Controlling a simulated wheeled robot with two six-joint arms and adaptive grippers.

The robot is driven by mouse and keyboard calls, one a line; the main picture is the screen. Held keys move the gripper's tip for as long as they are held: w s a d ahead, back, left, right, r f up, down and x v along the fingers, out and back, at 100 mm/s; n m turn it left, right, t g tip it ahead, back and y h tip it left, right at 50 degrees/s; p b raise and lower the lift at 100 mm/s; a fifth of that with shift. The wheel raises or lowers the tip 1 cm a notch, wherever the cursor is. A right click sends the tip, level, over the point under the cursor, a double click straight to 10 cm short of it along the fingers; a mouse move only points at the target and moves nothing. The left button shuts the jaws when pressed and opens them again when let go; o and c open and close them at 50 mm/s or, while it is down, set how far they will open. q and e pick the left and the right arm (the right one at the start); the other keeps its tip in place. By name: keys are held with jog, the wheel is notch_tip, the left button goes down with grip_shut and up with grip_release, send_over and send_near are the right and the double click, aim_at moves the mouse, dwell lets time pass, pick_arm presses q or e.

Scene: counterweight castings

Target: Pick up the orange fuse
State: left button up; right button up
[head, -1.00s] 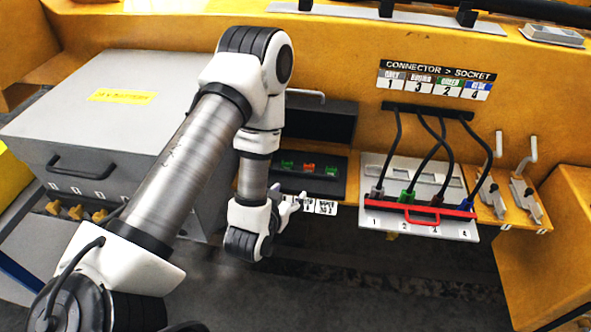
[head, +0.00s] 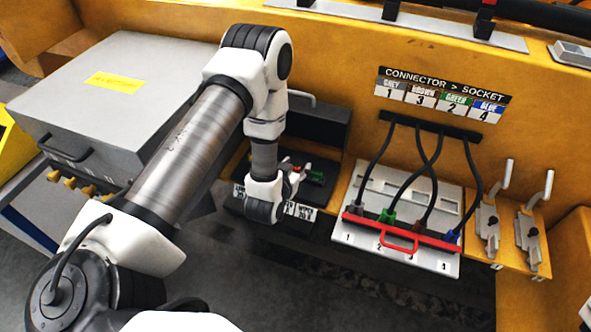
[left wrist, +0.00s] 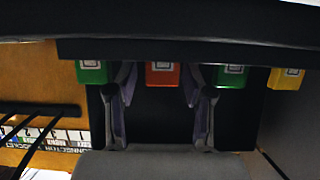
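The orange fuse (left wrist: 161,74) is a red-orange block with a small pale label. In the left wrist view it sits in a row between two green fuses, a green fuse (left wrist: 92,72) and another green fuse (left wrist: 231,76). My left gripper (left wrist: 160,80) is open, with one finger on each side of the orange fuse and small gaps visible. In the head view my left gripper (head: 293,180) is at the black fuse panel (head: 325,195) and hides most of the fuses. Contact with the fuse cannot be told. My right gripper is not in view.
A yellow fuse (left wrist: 286,78) ends the row in the left wrist view. A grey box (head: 120,95) stands left of my arm. Right of the panel, a socket board (head: 372,248) has cables and a red bar (head: 400,233). Two latches (head: 530,235) are further right.

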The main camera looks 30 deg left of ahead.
aim_at(295, 167)
pick_arm(q)
jog(key=c, duration=0.6)
jog(key=shift+s, duration=0.1)
jog(key=shift+a, duration=0.1)
jog(key=shift+r, duration=0.15)
jog(key=shift+r+b, duration=0.35)
jog(key=shift+r, duration=0.15)
notch_tip(295, 167, up, 2)
jog(key=shift+b, duration=0.4)
jog(key=s+a+p, duration=0.2)
jog(key=s, duration=0.5)
jog(key=s+a+r+p, duration=0.1)
jog(key=s+a+p, duration=0.1)
jog(key=s, duration=0.6)
jog(key=shift+s+a+r, duration=0.2)
jog(key=shift+s+r, duration=0.05)
jog(key=shift+r, duration=0.05)
